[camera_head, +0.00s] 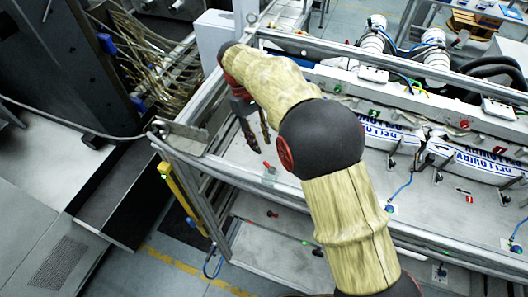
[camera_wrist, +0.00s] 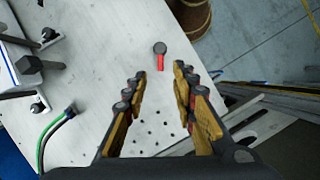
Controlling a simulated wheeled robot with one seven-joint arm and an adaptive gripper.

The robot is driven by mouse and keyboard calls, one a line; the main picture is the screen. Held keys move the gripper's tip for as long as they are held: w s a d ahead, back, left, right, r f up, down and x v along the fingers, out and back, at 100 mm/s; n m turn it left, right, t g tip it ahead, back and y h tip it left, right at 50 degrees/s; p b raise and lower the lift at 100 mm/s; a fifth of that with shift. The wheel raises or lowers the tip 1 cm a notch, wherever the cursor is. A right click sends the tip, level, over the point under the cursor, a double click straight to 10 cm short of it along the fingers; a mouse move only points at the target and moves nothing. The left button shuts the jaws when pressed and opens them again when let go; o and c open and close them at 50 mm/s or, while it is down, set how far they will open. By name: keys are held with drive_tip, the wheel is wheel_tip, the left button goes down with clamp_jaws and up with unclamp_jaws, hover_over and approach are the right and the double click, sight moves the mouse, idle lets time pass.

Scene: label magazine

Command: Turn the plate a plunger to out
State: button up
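In the wrist view a small plunger with a round dark knob (camera_wrist: 160,47) and a red mark or stem (camera_wrist: 160,63) stands on the pale plate (camera_wrist: 105,85). I cannot read a letter on it, nor tell if it is in or out. My gripper (camera_wrist: 161,80) is open and empty, with the plunger centred beyond its fingertips and apart from them. In the head view my gripper (camera_head: 257,140) points down over the left end of the plate (camera_head: 325,180). A small red spot (camera_head: 268,166) shows just below the fingertips, perhaps the same plunger.
A dark hexagonal knob (camera_wrist: 30,65) and green and black cables (camera_wrist: 50,135) are at the plate's left in the wrist view. In the head view a blue-lettered label band (camera_head: 390,135) runs right, and a metal frame rail (camera_head: 205,160) borders the plate's left end.

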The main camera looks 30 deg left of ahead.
drive_tip(key=v, duration=0.3)
drive_tip(key=shift+a+r, duration=0.1)
drive_tip(key=shift+r, duration=0.15)
idle(0.4)
